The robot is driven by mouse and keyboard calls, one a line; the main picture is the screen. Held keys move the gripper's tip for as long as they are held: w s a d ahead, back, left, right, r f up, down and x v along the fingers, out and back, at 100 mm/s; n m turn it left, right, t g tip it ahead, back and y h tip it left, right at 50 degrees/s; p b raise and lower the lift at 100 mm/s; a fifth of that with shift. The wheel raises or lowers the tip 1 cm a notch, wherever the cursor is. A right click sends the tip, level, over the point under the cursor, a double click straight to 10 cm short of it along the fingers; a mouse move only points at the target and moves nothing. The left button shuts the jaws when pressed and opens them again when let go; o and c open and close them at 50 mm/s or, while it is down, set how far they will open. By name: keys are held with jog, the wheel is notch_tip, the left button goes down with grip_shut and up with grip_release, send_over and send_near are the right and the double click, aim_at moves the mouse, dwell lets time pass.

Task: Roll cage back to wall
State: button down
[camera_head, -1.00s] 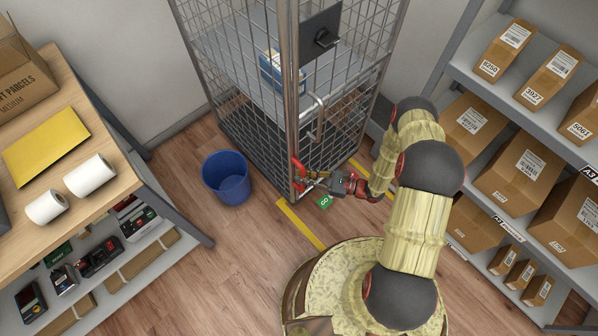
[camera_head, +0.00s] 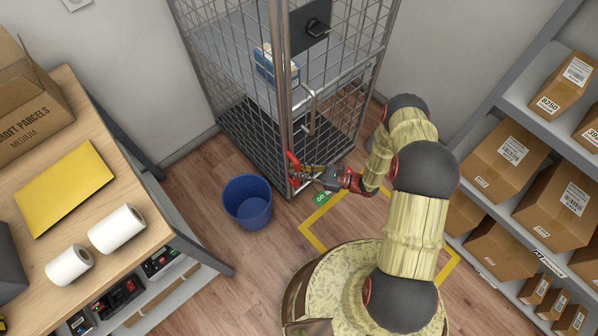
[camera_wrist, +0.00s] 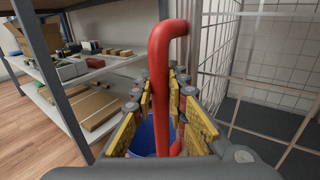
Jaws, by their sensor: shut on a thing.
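The roll cage (camera_head: 346,62), a tall grey wire-mesh trolley, stands upright at the back centre of the head view, close to the walls; any gap behind it is hidden. A red upright handle (camera_head: 293,168) is at its near corner and also fills the middle of the wrist view (camera_wrist: 158,85). My gripper (camera_head: 308,176) is shut on this handle, with its yellow-padded fingers (camera_wrist: 160,105) on either side of it. A green label (camera_head: 320,197) shows just below my gripper. A blue-and-white box (camera_head: 264,68) is on the cage's shelf.
A blue bin (camera_head: 247,202) stands on the floor just left of the cage's near corner. A yellow floor outline (camera_head: 318,240) lies in front of the cage, partly under my base. A packing table (camera_head: 150,215) is at left, parcel shelves (camera_head: 520,110) at right.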

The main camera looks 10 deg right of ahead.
jog(key=shift+w+r, duration=0.1)
jog(key=shift+w, duration=0.3)
jog(key=c, duration=2)
grip_release()
jog(key=shift+w+a, duration=0.1)
jog(key=shift+a, duration=0.1)
jog(key=shift+c, duration=0.2)
jog(key=shift+o, duration=1.4)
jog(key=v, duration=1.2)
